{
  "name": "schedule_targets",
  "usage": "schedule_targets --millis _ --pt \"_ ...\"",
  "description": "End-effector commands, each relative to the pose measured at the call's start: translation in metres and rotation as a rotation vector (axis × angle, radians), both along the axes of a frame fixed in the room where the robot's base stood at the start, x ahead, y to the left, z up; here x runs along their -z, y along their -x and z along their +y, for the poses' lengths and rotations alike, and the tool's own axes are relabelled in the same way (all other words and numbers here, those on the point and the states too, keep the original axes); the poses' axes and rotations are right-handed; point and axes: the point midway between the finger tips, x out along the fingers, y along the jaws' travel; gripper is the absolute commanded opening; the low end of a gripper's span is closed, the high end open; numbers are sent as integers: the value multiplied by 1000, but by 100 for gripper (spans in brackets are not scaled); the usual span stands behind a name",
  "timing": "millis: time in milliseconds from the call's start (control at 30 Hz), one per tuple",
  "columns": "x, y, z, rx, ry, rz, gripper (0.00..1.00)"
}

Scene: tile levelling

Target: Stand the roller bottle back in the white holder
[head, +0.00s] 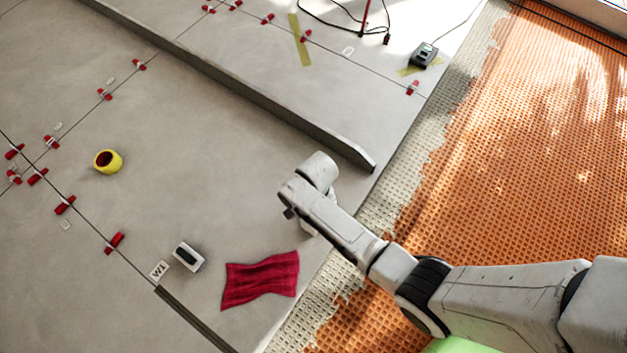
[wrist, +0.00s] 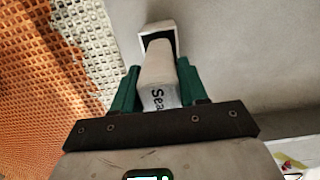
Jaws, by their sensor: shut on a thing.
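In the wrist view my gripper (wrist: 158,72) has its green fingers on both sides of a pale bottle (wrist: 159,88) with dark lettering starting "Sea", and is shut on it. A white frame with a dark inside (wrist: 158,32) shows at the bottle's far end; I cannot tell whether it belongs to the bottle. In the head view a small white holder with a dark slot (head: 188,257) stands on the tile at lower left. My arm's end is over the tile, up and to the right of this holder. My gripper's fingers and the bottle are hidden there.
A crumpled red cloth (head: 260,280) lies right of the holder. A yellow roll (head: 108,161) sits farther left. Red clips line the tile joints. A long raised grey edge (head: 240,88) crosses behind my arm. Orange matting (head: 530,150) covers the right. Tile between is clear.

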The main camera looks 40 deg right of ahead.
Motion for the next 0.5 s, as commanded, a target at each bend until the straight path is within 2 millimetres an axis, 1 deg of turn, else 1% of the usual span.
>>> schedule_targets --millis 333,467,500 --pt "10 0 0 0 0 0 14" --pt "11 0 0 0 0 -1 14" --pt "11 0 0 0 0 0 45"
